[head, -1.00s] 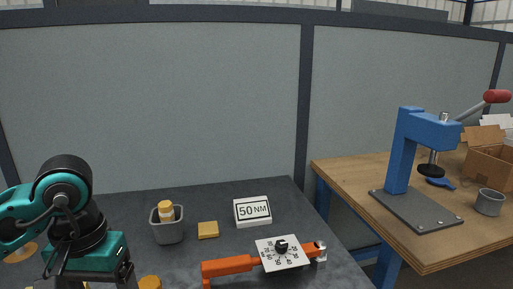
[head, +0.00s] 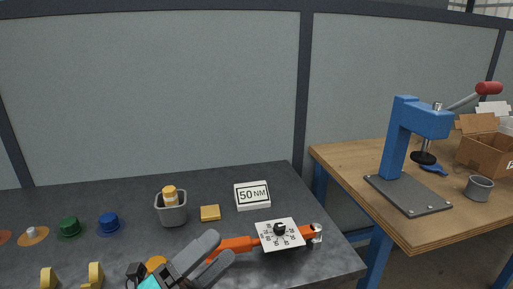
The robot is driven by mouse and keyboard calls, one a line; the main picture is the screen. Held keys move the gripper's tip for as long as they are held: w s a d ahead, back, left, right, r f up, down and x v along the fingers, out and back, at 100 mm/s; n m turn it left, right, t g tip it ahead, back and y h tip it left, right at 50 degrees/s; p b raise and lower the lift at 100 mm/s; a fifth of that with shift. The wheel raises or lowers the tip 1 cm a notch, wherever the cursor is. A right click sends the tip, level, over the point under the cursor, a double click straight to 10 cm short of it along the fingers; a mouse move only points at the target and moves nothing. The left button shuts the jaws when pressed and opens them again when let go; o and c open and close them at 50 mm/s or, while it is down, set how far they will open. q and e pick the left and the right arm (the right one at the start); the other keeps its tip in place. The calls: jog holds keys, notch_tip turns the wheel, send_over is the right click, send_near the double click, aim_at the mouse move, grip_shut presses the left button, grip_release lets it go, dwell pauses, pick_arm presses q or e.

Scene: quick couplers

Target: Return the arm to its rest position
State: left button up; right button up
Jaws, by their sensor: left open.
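My left gripper (head: 219,248) shows at the bottom of the head view, left of centre. The fingers overlap the view of the orange handle of a torque wrench (head: 238,243), which lies on the dark table. I cannot tell whether they touch it. The wrench carries a white dial plate (head: 292,236) with a black knob. My right gripper is not in view.
A blue press (head: 398,140) stands on the wooden bench.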

pick_arm(q)
jog(key=s+a+f+n+y, duration=0.1)
jog(key=a+f+n+y, duration=0.2)
jog(key=f+n+y, duration=0.2)
jog(key=s+a+f+n+y, duration=0.1)
jog(key=a+f+n+y, duration=0.2)
jog(key=f+n, duration=0.6)
jog(key=s+a+f+n+y+p, duration=0.1)
jog(key=s+a+f+n+y, duration=0.1)
jog(key=f+n+y, duration=0.4)
jog(key=a+f+n, duration=0.1)
jog(key=n, duration=0.2)
jog(key=shift+a+n+g+y, duration=0.3)
jog(key=s+f+n+g, duration=0.1)
jog(key=s+f, duration=0.1)
jog(key=s+f+n+g, duration=0.1)
jog(key=s+f, duration=0.1)
jog(key=s+a+f+n+g+y, duration=0.1)
jog(key=f+n, duration=0.1)
jog(key=shift+s+a, duration=0.1)
jog(key=shift+s, duration=0.3)
jog(key=shift+c, duration=0.2)
